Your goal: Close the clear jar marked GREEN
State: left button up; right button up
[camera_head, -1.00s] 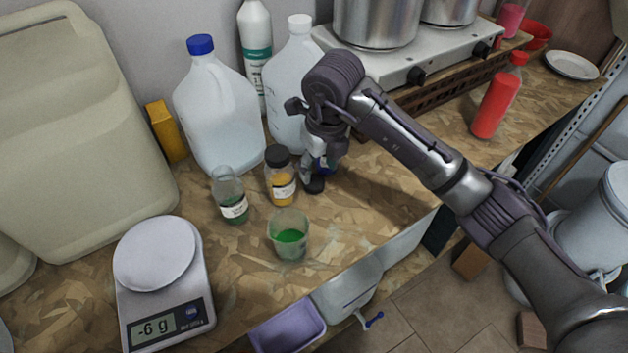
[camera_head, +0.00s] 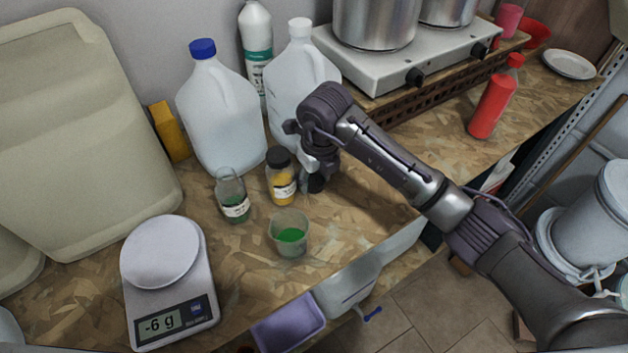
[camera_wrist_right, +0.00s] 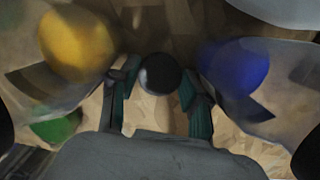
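A clear jar (camera_head: 232,196) with a white label and dark green contents stands on the worktop without a lid; its lettering is too small to read. My right gripper (camera_head: 314,180) points down, right of the yellow jar (camera_head: 283,186), which wears a black lid. In the right wrist view, a round black lid (camera_wrist_right: 158,73) lies between the two fingertips of my right gripper (camera_wrist_right: 160,80). The fingers look open, with slight gaps beside the lid. Green contents (camera_wrist_right: 55,126) show at lower left there. My left gripper is out of view.
A small cup of green liquid (camera_head: 289,236) stands in front of the jars. A blue-filled jar (camera_wrist_right: 233,68) is close on the gripper's right in the wrist view. Large jugs (camera_head: 222,110) stand behind; a scale (camera_head: 166,285) is at left.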

aim_at(315, 179)
jog(key=shift+r, duration=0.15)
jog(key=shift+r, duration=0.3)
jog(key=r, duration=0.1)
jog(key=r+b, duration=0.2)
jog(key=shift+d+r, duration=0.15)
jog(key=shift+d, duration=0.15)
jog(key=s+d+r+b, duration=0.2)
jog(key=s+d+r, duration=0.1)
jog(key=d+r, duration=0.4)
jog(key=shift+d+b, duration=0.4)
jog(key=shift+d, duration=1.45)
jog(key=shift+f, duration=0.1)
